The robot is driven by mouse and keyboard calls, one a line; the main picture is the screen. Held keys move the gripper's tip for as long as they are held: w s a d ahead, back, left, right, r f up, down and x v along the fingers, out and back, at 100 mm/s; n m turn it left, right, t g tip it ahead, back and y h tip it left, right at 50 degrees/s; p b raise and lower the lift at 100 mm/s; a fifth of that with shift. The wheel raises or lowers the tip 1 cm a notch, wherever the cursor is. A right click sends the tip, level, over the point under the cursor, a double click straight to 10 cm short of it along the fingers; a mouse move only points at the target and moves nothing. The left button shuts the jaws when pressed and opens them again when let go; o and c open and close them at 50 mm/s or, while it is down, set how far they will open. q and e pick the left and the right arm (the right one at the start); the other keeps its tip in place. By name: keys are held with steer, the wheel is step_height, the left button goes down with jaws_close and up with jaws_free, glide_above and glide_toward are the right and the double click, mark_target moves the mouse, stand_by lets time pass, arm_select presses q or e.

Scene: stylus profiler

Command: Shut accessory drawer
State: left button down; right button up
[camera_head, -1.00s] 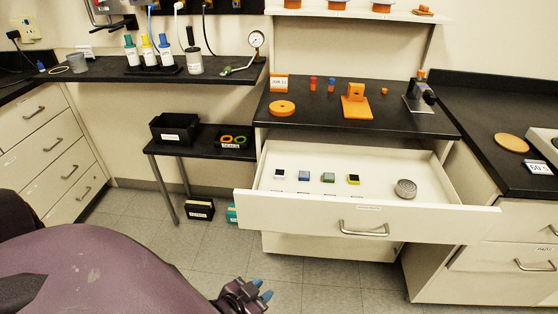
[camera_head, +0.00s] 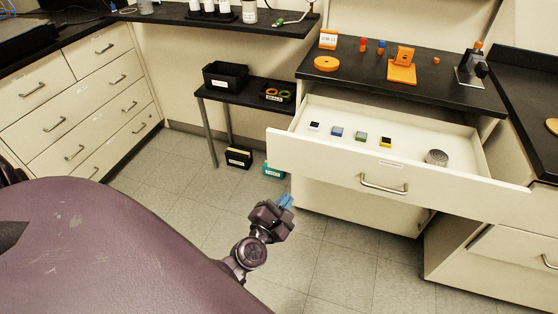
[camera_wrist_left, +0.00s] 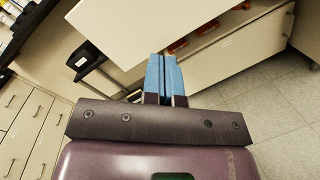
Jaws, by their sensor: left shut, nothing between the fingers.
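The accessory drawer (camera_head: 330,160) is pulled out from under the middle bench in the head view, with a metal bar handle (camera_head: 383,187) on its white front. Inside lie several small coloured blocks and a round grey metal piece (camera_head: 436,157). My left gripper (camera_head: 285,201), with blue fingertips, is below and left of the handle, in front of the cabinet and apart from the drawer. Its fingers are together and empty. In the left wrist view the blue fingers (camera_wrist_left: 164,76) point toward a pale panel (camera_wrist_left: 150,30). My right gripper is not in view.
Orange parts stand on the black benchtop (camera_head: 350,75) above the drawer. A low black shelf (camera_head: 235,95) with a bin (camera_head: 225,76) is to the left. Another drawer cabinet (camera_head: 500,255) stands at the right. The tiled floor (camera_head: 190,200) before the drawer is clear.

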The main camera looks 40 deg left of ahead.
arm_select(q)
steer(key=s+a+n+y, duration=0.1)
steer(key=a+n+y, duration=0.1)
steer(key=n, duration=0.4)
steer(key=n+y, duration=0.1)
steer(key=n, duration=0.3)
glide_toward(291, 158)
steer(key=shift+g, duration=0.4)
steer(key=x, duration=0.7)
steer(key=shift+w+r+p, duration=0.2)
steer(key=shift+r+p, duration=0.05)
steer(key=shift+p, duration=0.1)
steer(key=shift+w, duration=0.1)
steer(key=shift+w, duration=0.1)
